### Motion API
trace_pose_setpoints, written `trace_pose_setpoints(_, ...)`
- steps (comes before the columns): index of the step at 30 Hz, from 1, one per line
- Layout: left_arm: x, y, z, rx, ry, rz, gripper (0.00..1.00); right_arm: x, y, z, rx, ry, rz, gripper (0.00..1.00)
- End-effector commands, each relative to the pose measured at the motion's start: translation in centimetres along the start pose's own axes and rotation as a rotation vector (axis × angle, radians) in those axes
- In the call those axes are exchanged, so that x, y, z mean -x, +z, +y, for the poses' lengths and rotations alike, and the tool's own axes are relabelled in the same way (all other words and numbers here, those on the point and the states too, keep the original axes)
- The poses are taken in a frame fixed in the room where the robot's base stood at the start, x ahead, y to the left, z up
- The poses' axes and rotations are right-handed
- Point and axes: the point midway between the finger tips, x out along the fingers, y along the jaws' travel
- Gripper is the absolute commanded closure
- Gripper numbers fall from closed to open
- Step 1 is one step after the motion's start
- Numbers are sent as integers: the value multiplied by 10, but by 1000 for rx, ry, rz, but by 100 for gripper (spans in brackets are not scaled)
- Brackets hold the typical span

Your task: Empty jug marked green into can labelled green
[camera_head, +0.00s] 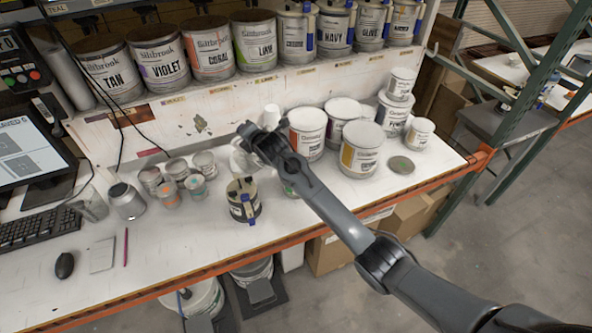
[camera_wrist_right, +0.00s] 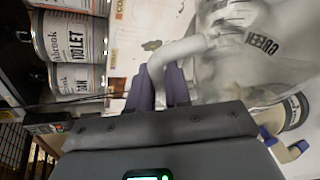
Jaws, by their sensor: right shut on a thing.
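A white jug (camera_wrist_right: 240,45) marked GREEN fills the upper right of the right wrist view. My right gripper (camera_wrist_right: 162,88) is shut on its handle. In the head view my right gripper (camera_head: 254,142) and the white jug (camera_head: 241,162) are above the bench, behind a can with a dark top (camera_head: 243,200) and a blue clip. That can's label is too small to read. Part of the jug is hidden by my arm, and its exact tilt is hard to tell. A can (camera_wrist_right: 296,110) is partly visible below the jug in the wrist view. My left gripper is not in view.
Several white-lidded cans (camera_head: 360,148) stand right of my forearm. Small tins (camera_head: 168,194) stand left of the dark-topped can. Labelled cans line the shelf (camera_head: 190,102) behind. A keyboard (camera_head: 40,228) and monitor (camera_head: 28,150) are at the left. The front bench surface is mostly clear.

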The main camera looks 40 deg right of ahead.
Motion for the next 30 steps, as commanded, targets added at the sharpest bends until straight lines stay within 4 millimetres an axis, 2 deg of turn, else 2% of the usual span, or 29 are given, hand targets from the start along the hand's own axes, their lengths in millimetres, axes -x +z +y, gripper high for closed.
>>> trace_pose_setpoints(30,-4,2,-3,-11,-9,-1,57,2,8,-2,-70,30,15,100)
